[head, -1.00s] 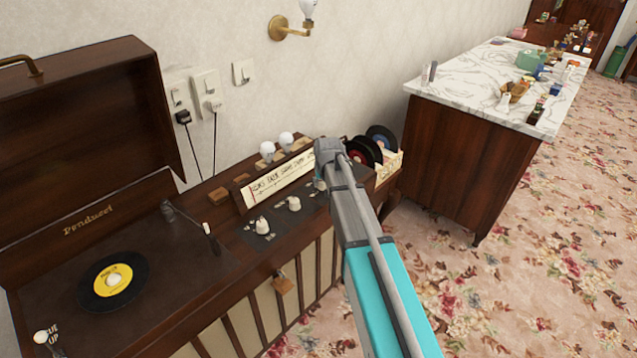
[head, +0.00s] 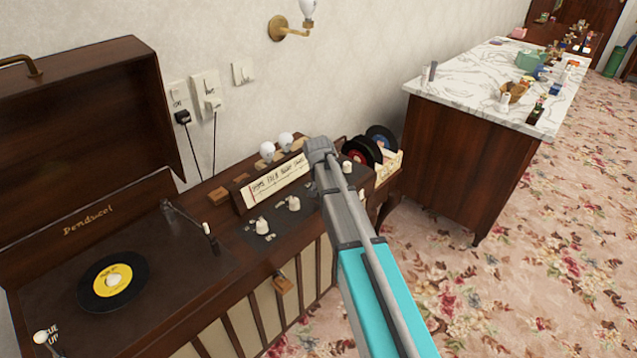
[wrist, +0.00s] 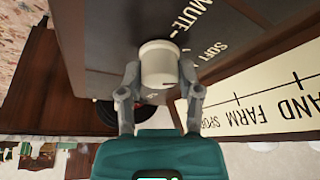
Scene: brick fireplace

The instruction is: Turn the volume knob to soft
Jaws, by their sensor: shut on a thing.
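The volume knob (wrist: 158,58) is a white, round knob on a dark panel in the wrist view. It has a small dark mark on its lower right side. In the head view my arm's end (head: 322,150) covers the gripped knob and the fingers. I cannot tell exactly which setting the knob's mark points at.
A record player (head: 112,282) is at the left, and a box of records (head: 387,165) at the right.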

